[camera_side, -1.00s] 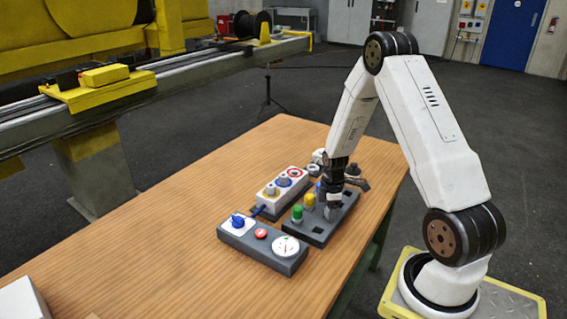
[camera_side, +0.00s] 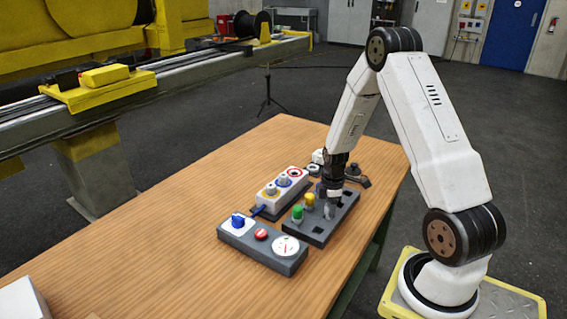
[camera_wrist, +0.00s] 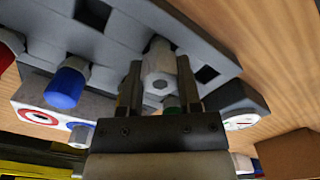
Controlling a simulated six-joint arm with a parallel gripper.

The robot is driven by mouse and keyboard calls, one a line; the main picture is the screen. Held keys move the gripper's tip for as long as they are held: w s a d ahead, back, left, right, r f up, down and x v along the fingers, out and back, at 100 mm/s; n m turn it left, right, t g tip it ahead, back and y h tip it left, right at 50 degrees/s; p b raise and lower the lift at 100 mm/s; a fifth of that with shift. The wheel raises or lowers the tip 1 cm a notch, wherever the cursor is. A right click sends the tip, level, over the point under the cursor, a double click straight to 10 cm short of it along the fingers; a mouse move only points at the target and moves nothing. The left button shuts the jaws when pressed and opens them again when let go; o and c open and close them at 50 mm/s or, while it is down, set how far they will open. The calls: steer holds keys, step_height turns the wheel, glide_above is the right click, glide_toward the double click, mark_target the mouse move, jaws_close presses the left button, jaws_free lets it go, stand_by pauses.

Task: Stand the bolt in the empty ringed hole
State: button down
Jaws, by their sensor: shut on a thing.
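My gripper (camera_wrist: 160,92) is shut on a pale grey bolt (camera_wrist: 158,65), whose hexagonal end faces the wrist camera. The bolt is over the grey board with square holes; I cannot tell whether it touches it. In the side view my gripper (camera_side: 329,203) is low over that board (camera_side: 318,238). The white block (camera_side: 262,206) beside it, to the left, has several ringed holes. Its red-ringed hole (camera_side: 294,173) looks empty and also shows in the wrist view (camera_wrist: 40,117). Grey bolts (camera_side: 283,181) stand in the other rings.
Green (camera_side: 297,213) and yellow (camera_side: 309,199) pegs stand on the grey board close to my gripper. A blue peg (camera_wrist: 67,82) is near it in the wrist view. A grey panel (camera_side: 260,250) with knob, button and dial lies in front.

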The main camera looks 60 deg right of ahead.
steer(key=shift+r, duration=2.45)
steer(key=shift+r, duration=0.1)
step_height(320, 180, up, 11)
steer(key=w+d, duration=0.5)
steer(key=w, duration=0.5)
steer(key=w+d, duration=0.6)
steer(key=w, duration=0.3)
steer(key=shift+a+f, duration=0.15)
steer(key=shift+f, duration=1.25)
steer(key=shift+a+f, duration=0.1)
steer(key=shift+f, duration=1.25)
steer(key=shift+f, duration=0.15)
steer(key=shift+f, duration=2.25)
steer(key=shift+f, duration=0.45)
